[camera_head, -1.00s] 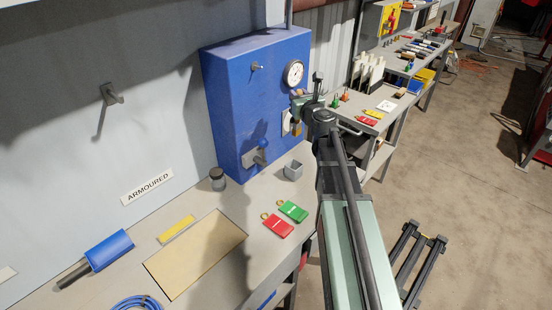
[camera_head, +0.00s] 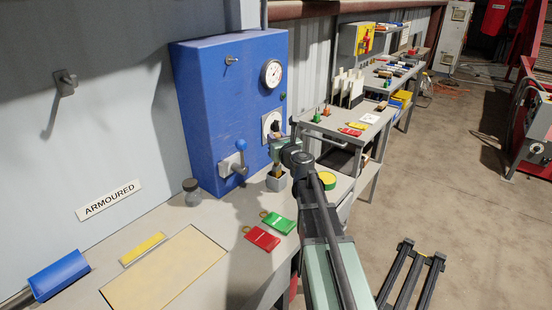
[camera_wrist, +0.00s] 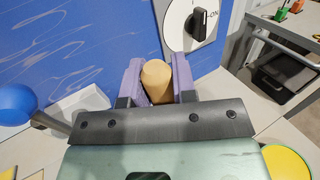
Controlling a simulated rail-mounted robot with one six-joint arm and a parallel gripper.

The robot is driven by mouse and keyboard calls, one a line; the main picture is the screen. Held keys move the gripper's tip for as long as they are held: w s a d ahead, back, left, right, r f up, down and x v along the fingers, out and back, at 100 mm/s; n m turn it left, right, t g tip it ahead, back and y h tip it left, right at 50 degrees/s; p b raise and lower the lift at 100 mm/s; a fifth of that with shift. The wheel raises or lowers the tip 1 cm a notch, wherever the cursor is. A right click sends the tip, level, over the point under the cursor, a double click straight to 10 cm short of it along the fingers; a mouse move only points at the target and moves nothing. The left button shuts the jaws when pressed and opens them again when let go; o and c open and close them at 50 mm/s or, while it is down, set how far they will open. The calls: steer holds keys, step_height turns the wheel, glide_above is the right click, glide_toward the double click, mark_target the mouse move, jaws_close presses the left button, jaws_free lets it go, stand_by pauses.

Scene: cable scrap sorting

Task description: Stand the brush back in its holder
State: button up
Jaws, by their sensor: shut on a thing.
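The brush (camera_head: 277,172) is upright, its lower part at the mouth of the small grey square holder (camera_head: 275,184) on the bench. It looks partly inside, but how deep I cannot tell. My gripper (camera_head: 280,149) is directly above the holder and shut on the brush. In the wrist view the brush's rounded tan handle end (camera_wrist: 157,80) sits between my two purple fingers (camera_wrist: 157,88). The holder and the brush's lower end are hidden there by the gripper body.
A blue cabinet (camera_head: 215,105) with a gauge, lever and rotary switch stands close behind the holder. A dark-lidded jar (camera_head: 191,192) is left. Red (camera_head: 262,238) and green (camera_head: 278,223) tags lie in front. A yellow-topped round item (camera_head: 327,180) is right.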

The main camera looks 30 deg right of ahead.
step_height(320, 180, down, 4)
steer(key=b, duration=0.3)
steer(key=shift+r+p, duration=0.25)
steer(key=shift+p, duration=0.1)
steer(key=shift+f, duration=0.25)
steer(key=o, duration=0.9)
steer(key=shift+r, duration=0.25)
steer(key=shift+s, duration=0.2)
steer(key=s, duration=1.1)
steer(key=shift+s+a, duration=0.1)
steer(key=shift+s, duration=0.15)
